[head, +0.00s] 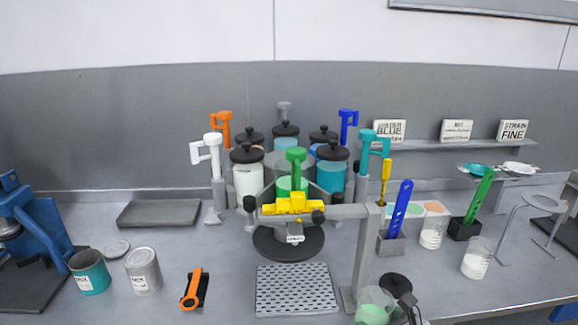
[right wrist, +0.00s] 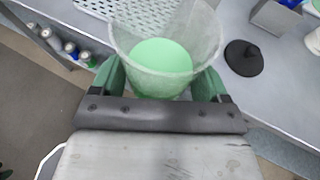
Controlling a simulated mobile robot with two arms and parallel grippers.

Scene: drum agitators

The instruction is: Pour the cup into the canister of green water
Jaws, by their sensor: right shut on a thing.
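A clear cup (head: 373,306) with light green contents is at the bottom of the head view, low over or on the counter's front part. It also fills the upper middle of the right wrist view (right wrist: 160,55), upright with an open top. My right gripper (right wrist: 160,88) is shut on it, with green fingers on both sides. A canister with green contents (head: 284,185) stands at the middle of the counter, partly hidden behind a yellow clamp (head: 291,203) and a green-handled agitator (head: 296,157). The cup is in front and to the right of it. My left gripper is not in view.
A perforated tray (head: 296,290) lies left of the cup. A grey post (head: 365,255) with a crossbar stands between cup and canister. A black lid (head: 395,284) lies beside the cup. Lidded jars (head: 331,178) crowd the canister. A powder cup (head: 477,258) stands right.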

